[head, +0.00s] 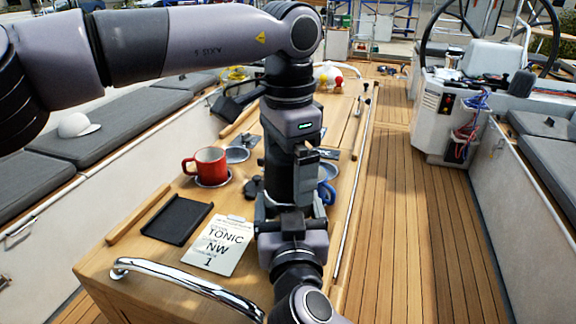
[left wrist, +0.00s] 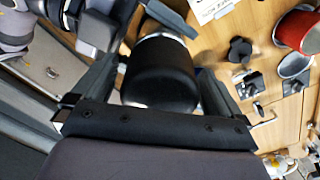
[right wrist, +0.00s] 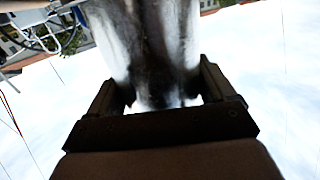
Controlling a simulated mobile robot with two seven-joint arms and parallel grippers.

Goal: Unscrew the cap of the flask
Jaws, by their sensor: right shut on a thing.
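The flask shows as a steel body (right wrist: 150,45) in the right wrist view, with a black cap (left wrist: 160,75) on it in the left wrist view. In the head view my arms hide most of the flask. My left gripper (head: 292,168) points down from above, its fingers on either side of the black cap; a narrow gap shows beside the cap, so it looks open around it. My right gripper (head: 290,228) is lower and shut on the steel body. The cap's far side and seam are hidden.
The wooden cockpit table (head: 130,270) holds a red mug (head: 206,165), a blue mug (head: 327,188), a black tray (head: 178,220) and a printed card (head: 219,245). A chrome rail (head: 185,284) edges its near end. Teak deck (head: 415,220) lies clear to the right.

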